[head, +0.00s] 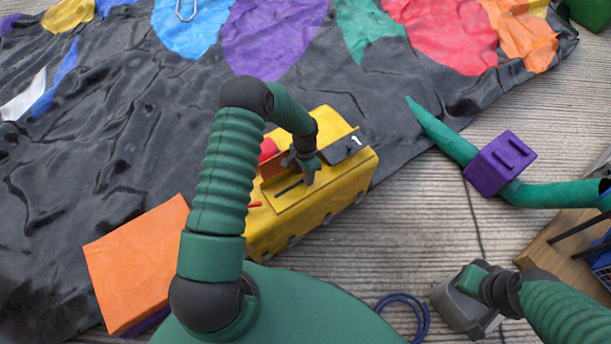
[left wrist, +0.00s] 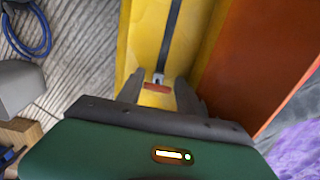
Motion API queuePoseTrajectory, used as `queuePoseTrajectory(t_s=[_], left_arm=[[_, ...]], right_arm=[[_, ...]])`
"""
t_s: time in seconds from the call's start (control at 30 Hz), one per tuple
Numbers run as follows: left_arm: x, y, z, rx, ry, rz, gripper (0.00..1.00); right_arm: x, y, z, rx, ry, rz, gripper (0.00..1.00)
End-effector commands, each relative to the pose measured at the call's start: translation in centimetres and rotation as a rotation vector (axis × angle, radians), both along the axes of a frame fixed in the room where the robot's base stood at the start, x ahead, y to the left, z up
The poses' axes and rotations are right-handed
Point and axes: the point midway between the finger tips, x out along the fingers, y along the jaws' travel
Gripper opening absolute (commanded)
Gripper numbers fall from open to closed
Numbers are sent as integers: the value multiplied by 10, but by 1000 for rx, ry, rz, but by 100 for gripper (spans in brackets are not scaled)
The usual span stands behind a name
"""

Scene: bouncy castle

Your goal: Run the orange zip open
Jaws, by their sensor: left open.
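A yellow box (head: 318,208) stands on the dark sheet's edge, in the middle of the head view. A dark zip strip (left wrist: 173,35) runs along its yellow face, with a grey slider (left wrist: 158,78) and a small orange pull (left wrist: 157,87) at its near end. My left gripper (head: 303,172) is over the top of the box. In the left wrist view its two fingers (left wrist: 158,98) are open, on either side of the pull with gaps visible. My right gripper (head: 470,285) is at a grey object at lower right; its fingers are hidden.
An orange-brown panel (left wrist: 258,60) rises close beside the zip. An orange block (head: 138,262) lies left of the box. The grey object (head: 462,308), a blue cord (head: 405,303) and a purple block (head: 499,163) on a green tube lie right.

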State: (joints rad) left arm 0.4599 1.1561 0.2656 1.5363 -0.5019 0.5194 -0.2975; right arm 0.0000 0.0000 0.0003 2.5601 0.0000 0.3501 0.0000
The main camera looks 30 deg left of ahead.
Motion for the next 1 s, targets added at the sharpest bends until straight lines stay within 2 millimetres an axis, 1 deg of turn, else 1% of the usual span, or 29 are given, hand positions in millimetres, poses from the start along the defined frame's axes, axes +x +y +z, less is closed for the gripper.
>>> queuePoseTrajectory(t_s=[0.23,0.27,0.5,0.6,1.0], left_arm=[[1,-1,0,4,-3,-1,43],[1,-1,0,4,-3,-1,42],[0,-1,0,1,-2,-1,10],[0,-1,0,1,-2,-1,0],[0,0,-1,2,0,0,0]], right_arm=[[0,0,0,0,0,0,0],[0,0,0,0,0,0,0],[0,0,0,0,0,0,0],[0,0,0,0,0,0,0],[0,0,0,0,0,0,0]])
